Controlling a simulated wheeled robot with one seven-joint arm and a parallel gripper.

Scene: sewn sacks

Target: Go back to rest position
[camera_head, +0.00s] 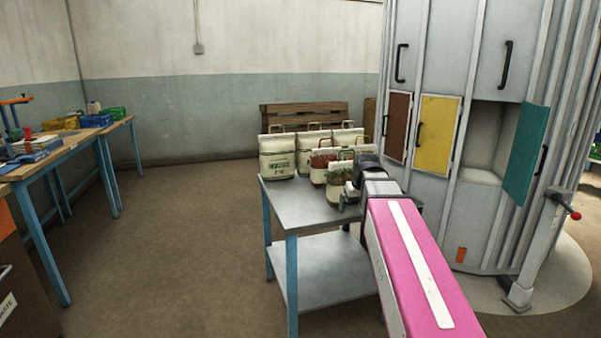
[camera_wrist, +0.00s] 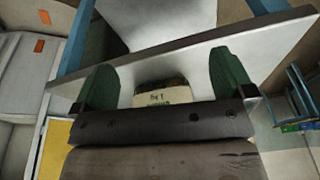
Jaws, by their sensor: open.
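My gripper (camera_wrist: 165,80) is open in the wrist view, its two green fingers spread wide apart. A pale sack (camera_wrist: 166,95) with dark printing shows between the fingers, partly hidden by the gripper's dark body; I cannot tell whether it touches anything of mine. In the head view my gripper (camera_head: 350,190) is at the right side of the table, close to the nearest sacks. Several sewn sacks with handles stand upright on the grey metal table (camera_head: 290,205). A cream sack (camera_head: 277,158) stands at the left, and a red-patterned sack (camera_head: 320,166) stands near the gripper.
A tall grey cabinet (camera_head: 425,100) stands right of the table, with a yellow door (camera_head: 436,134) and an open teal door (camera_head: 526,154). A wooden pallet (camera_head: 300,113) leans at the back wall. Blue-legged workbenches (camera_head: 60,157) stand left. The floor between is clear.

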